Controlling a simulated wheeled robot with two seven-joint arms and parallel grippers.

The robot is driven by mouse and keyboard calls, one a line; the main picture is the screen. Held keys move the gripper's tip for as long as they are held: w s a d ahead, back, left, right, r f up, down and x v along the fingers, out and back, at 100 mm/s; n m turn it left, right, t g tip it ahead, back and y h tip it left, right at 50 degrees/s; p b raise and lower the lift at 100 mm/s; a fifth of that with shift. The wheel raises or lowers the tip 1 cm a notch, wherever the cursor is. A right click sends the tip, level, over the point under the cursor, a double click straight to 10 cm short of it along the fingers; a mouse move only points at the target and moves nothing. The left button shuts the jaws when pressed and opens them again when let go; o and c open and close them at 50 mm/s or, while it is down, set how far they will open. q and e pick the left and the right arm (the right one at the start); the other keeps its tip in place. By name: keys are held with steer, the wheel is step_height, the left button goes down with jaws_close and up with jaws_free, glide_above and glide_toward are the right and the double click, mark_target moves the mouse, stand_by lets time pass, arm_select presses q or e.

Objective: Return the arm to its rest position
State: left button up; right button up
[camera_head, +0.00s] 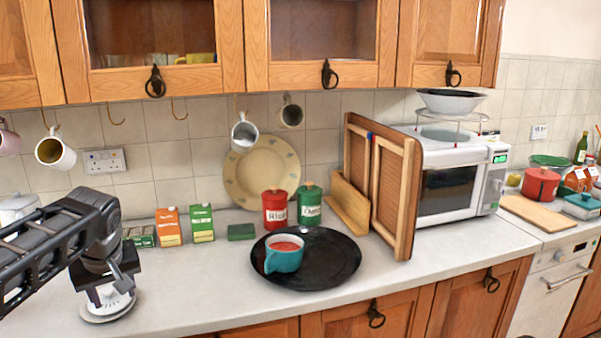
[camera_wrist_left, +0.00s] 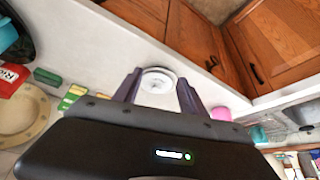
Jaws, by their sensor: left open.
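My left arm comes in from the left in the head view. Its gripper (camera_head: 116,284) points down over the counter at the left, and its fingers are apart. A white cup-like item on a saucer (camera_head: 108,312) is just below and partly behind it. In the left wrist view, the two dark fingers of my left gripper (camera_wrist_left: 159,92) stand apart with a round white item (camera_wrist_left: 158,80) showing between them. Whether the fingers touch it I cannot tell. My right gripper is not in view.
A black tray (camera_head: 325,277) with a teal cup (camera_head: 284,259) of red contents is mid-counter. Cartons (camera_head: 168,227), red (camera_head: 275,210) and green canisters (camera_head: 310,204) stand behind. Mugs (camera_head: 55,152) hang under the cabinets. A microwave (camera_head: 450,185) is right. The front counter between gripper and tray is clear.

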arm_select(q)
steer(key=w+d+f+m+t+h, duration=0.3)
steer(key=w+d+f+m, duration=0.2)
steer(key=w+d+f, duration=0.4)
steer(key=s+d+f+m+h, duration=0.1)
steer(key=s+d+f+h, duration=0.1)
steer(key=d+f, duration=0.6)
steer(key=s+d+f+m+h, duration=0.1)
steer(key=s+d+f, duration=0.2)
steer(key=d+f, duration=0.5)
steer(key=s+d+f+g, duration=0.3)
steer(key=s+f, duration=0.8)
steer(key=s, duration=0.3)
steer(key=s+d+f+n+g+h, duration=0.1)
steer(key=s+d+f+g, duration=0.2)
steer(key=s+f, duration=0.9)
steer(key=shift+s+d+g+h, duration=0.15)
steer(key=shift+s+g+h, duration=0.15)
steer(key=shift+s, duration=0.95)
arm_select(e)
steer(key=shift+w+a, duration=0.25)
arm_select(q)
steer(key=shift+o, duration=0.4)
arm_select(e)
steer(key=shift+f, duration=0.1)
